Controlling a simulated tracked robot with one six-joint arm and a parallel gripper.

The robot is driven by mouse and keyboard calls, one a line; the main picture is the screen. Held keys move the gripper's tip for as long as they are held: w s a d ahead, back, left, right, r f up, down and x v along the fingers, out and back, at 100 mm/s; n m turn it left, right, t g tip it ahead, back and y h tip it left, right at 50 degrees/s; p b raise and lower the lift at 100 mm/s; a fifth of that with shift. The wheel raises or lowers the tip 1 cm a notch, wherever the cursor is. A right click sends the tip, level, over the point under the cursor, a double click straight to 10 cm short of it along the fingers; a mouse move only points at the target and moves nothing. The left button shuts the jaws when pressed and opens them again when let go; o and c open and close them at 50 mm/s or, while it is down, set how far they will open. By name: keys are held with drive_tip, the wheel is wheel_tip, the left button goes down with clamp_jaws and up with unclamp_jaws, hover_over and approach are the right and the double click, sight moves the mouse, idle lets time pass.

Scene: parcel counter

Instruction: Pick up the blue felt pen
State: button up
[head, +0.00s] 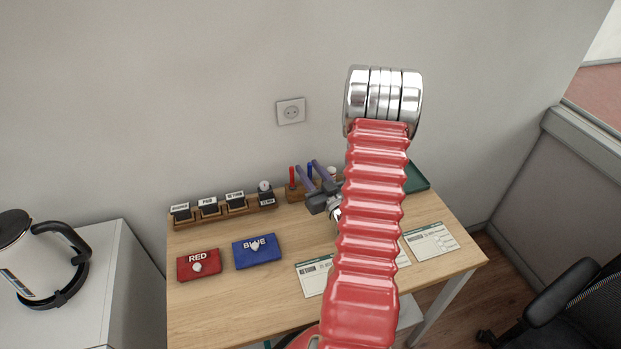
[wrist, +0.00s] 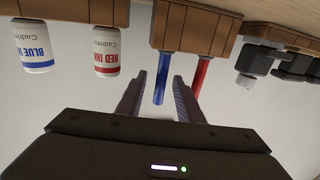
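The blue felt pen (head: 309,171) stands upright in a wooden holder (head: 296,193) at the back of the desk. In the wrist view, which is upside down, the blue pen (wrist: 162,82) shows between the two fingers. My gripper (head: 307,166) is open, with its fingers pointing toward the holder and a gap on each side of the pen. In the wrist view my gripper (wrist: 159,77) has its right finger between the blue pen and a red pen (wrist: 201,76). I cannot tell whether that finger touches the red pen.
A red ink bottle (wrist: 107,52) and a blue ink bottle (wrist: 36,48) stand beside the holder. A stamp rack (head: 225,209), red ink pad (head: 199,265), blue ink pad (head: 257,251), paper forms (head: 430,241) and a green tray (head: 416,178) are on the desk. The wall is close behind.

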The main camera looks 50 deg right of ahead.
drive_tip(key=shift+c, duration=0.5)
clamp_jaws()
drive_tip(key=shift+r, duration=5)
